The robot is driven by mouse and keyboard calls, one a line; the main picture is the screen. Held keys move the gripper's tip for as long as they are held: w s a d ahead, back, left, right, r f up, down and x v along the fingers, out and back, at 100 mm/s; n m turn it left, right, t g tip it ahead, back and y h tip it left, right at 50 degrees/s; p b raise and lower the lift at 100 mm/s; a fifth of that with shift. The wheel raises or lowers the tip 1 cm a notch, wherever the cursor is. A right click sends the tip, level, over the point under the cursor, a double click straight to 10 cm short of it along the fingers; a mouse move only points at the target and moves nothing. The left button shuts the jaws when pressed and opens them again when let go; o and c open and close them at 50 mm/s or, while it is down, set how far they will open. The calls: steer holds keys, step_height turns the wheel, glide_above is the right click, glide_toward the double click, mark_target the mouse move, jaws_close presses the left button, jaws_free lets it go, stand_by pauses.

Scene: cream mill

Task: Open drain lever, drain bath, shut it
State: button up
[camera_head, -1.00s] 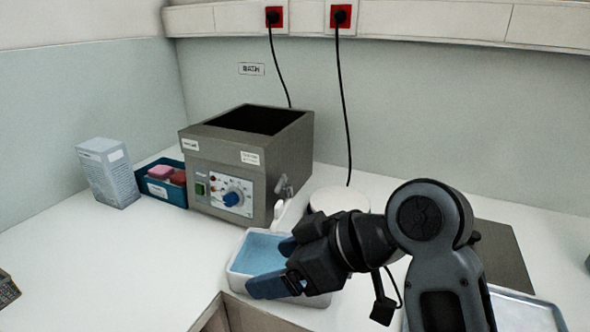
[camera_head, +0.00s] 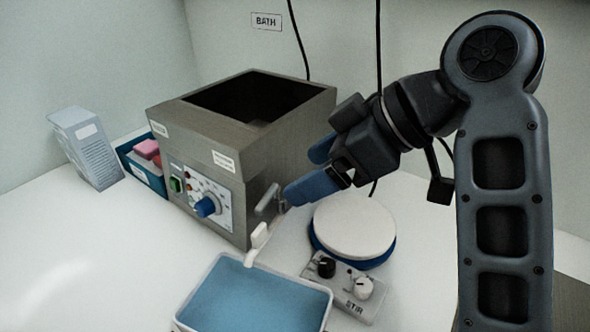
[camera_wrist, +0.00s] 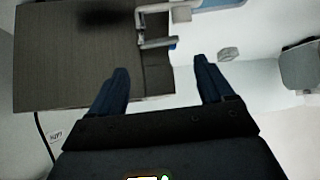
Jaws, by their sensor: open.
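The grey metal bath (camera_head: 200,135) stands on the white bench. Its open top is dark inside, and I cannot make out the liquid level. A small metal drain lever (camera_head: 268,200) sits low on its right side; it also shows in the wrist view (camera_wrist: 155,43), just beyond the fingertips. A white tub (camera_head: 180,322) holding blue liquid is in front, below the lever side. My gripper (camera_head: 304,173) has blue fingers, spread apart and empty, at the bath's right side near the lever. In the wrist view my gripper (camera_wrist: 161,65) shows a clear gap between its fingers.
A round white-topped stirrer (camera_head: 352,228) with a knob box (camera_head: 345,288) stands right of the bath, below my gripper. A teal bin (camera_head: 142,172) and a white box (camera_head: 85,148) are at left. Black cables hang behind. Bench at front left is clear.

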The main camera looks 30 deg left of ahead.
mark_target(268, 195)
steer(key=shift+p+x, duration=0.4)
steer(key=shift+x, duration=3.5)
steer(key=shift+c, duration=0.5)
steer(key=c, duration=0.7)
steer(key=shift+o, duration=0.2)
steer(key=shift+s+a+r+m+t+p, duration=0.15)
steer(key=shift+s+a+m+t+p, duration=0.1)
steer(key=shift+m+t+p, duration=0.55)
steer(key=shift+a+m+t+p, duration=0.1)
steer(key=shift+m+t+p, duration=0.2)
steer(key=shift+m+t, duration=0.35)
steer(key=o, duration=0.8)
steer(key=shift+g, duration=0.25)
steer(key=shift+c, duration=0.2)
